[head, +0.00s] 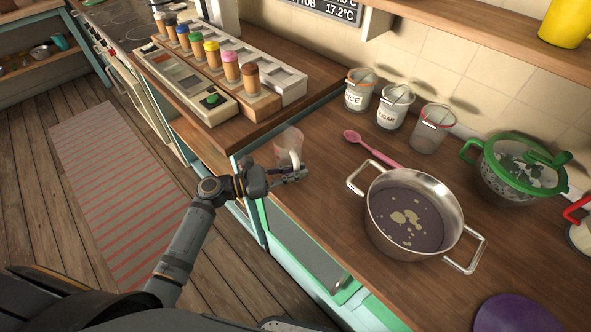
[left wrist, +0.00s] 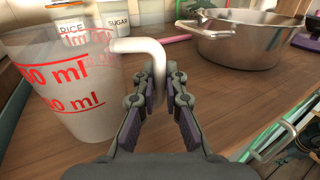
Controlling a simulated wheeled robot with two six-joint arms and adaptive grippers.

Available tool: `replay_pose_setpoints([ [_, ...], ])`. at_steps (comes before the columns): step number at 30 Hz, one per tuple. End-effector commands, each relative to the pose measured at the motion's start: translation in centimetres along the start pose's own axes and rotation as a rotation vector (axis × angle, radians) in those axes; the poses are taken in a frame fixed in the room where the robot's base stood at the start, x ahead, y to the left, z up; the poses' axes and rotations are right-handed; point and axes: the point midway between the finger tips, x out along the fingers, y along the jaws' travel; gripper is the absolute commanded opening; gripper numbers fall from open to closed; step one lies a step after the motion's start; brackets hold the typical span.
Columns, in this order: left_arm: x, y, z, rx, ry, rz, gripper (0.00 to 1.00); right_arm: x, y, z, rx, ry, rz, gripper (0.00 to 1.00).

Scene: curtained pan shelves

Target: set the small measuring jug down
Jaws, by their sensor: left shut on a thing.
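The small measuring jug (head: 289,147) is a clear cup with red markings, near the left front part of the wooden counter in the head view. In the left wrist view the jug (left wrist: 75,85) fills the left side, upright, with its white handle reaching right. My left gripper (head: 300,172) is shut on the handle; its fingers (left wrist: 158,95) close around it in the left wrist view. I cannot tell whether the jug's base touches the counter.
A steel pot (head: 414,216) with dark liquid stands right of the jug. A pink spoon (head: 371,149) lies behind it. Rice (head: 359,92) and sugar (head: 393,108) jars stand at the wall. A raised block with spice jars (head: 231,68) is at the left. Counter between jug and pot is clear.

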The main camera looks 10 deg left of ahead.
Motion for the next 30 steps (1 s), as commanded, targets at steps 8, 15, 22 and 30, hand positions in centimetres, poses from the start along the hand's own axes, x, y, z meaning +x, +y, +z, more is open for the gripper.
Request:
replay_pose_setpoints([
  [8,0.02,0.0,-0.26,0.001,-0.002,0.0,0.0,0.19,-0.13,0.03,0.001,0.0,-0.001,0.37],
  [15,0.02,-0.01,-0.4,0.002,-0.002,0.0,0.0,0.28,-0.14,0.05,0.001,-0.001,-0.001,0.37],
  [22,0.03,0.0,-0.74,0.002,-0.002,0.0,0.0,0.51,-0.15,0.08,0.001,-0.001,-0.001,0.37],
  [30,0.03,-0.01,-0.88,0.002,-0.002,0.0,0.29,0.56,-0.16,0.1,0.001,-0.001,-0.001,0.37],
])
